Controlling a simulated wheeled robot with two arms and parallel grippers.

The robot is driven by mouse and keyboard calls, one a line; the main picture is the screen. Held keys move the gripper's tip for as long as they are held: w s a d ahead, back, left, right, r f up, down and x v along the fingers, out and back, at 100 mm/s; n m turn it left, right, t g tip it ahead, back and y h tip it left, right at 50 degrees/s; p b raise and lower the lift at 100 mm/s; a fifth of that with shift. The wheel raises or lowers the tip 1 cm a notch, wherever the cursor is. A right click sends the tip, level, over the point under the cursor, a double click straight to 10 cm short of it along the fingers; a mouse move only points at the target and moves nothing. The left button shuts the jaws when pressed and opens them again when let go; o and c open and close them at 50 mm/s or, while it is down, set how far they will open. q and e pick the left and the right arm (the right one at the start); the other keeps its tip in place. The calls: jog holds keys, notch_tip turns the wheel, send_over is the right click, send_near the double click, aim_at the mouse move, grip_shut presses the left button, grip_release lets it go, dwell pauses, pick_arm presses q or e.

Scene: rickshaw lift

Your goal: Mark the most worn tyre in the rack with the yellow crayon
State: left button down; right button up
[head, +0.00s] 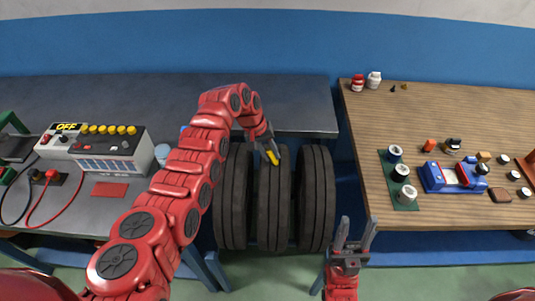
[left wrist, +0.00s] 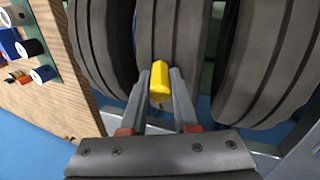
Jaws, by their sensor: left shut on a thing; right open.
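Three dark tyres stand side by side in the rack: a left tyre (head: 233,200), a middle tyre (head: 272,210) and a right tyre (head: 317,200). My left gripper (head: 268,148) is shut on the yellow crayon (head: 273,157). It holds the crayon at the upper part of the middle tyre. In the left wrist view the crayon (left wrist: 160,82) sits between the fingertips, its end over the middle tyre's tread (left wrist: 168,35). I cannot tell whether it touches. No yellow mark shows on the treads. My right gripper (head: 356,235) is open and empty, in front of the right tyre and the wooden bench.
A grey bench (head: 290,105) on the left carries a tester box (head: 110,145) with yellow knobs and a red cloth (head: 110,189). A wooden bench (head: 450,110) on the right holds a blue device (head: 450,178), a green mat with jars and small parts. Green floor is clear in front.

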pick_arm(q)
jog(key=shift+d, duration=0.4)
jog(key=shift+s, duration=0.1)
jog(key=shift+a+f, duration=0.1)
jog(key=shift+a, duration=0.05)
jog(key=shift+a, duration=1)
jog(key=shift+d, duration=0.25)
jog(key=shift+d, duration=0.35)
